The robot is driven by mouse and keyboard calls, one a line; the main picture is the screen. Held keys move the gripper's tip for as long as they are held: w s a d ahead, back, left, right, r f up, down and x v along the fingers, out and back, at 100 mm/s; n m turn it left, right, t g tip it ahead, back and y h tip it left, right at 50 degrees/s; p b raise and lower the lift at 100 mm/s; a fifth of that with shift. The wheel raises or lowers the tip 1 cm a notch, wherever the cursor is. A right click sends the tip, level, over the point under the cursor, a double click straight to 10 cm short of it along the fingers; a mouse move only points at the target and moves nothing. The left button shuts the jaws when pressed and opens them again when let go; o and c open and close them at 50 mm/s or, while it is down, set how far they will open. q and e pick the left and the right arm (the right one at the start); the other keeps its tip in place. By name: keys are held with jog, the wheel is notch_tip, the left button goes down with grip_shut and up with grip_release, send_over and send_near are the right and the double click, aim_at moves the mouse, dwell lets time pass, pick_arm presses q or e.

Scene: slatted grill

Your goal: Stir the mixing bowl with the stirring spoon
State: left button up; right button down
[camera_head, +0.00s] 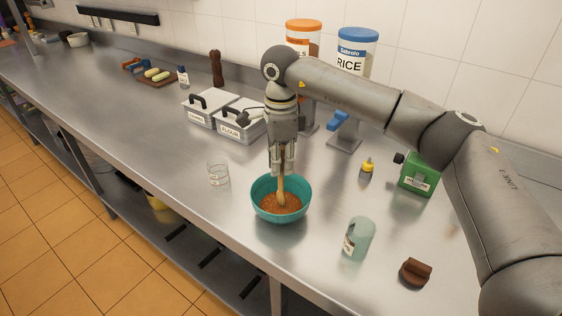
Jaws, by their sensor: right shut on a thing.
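The teal mixing bowl (258,208) stands on the steel counter near its front edge, with a brown-orange mixture inside. The wooden stirring spoon (281,188) is upright, its lower end in the mixture. My right gripper (282,170) points down above the bowl and is shut on the spoon's handle. The fingers hide the top of the handle. My left gripper is not in view.
A clear glass (218,174) stands left of the bowl, and a pale green jar (358,238) stands to the right. A brown object (415,272) and a green box (418,176) lie further right. Lidded containers (240,126) stand behind. The counter's left stretch is mostly free.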

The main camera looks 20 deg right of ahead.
jog(key=shift+r+p, duration=3.1)
jog(key=shift+r, duration=2.1)
jog(key=shift+f, duration=0.15)
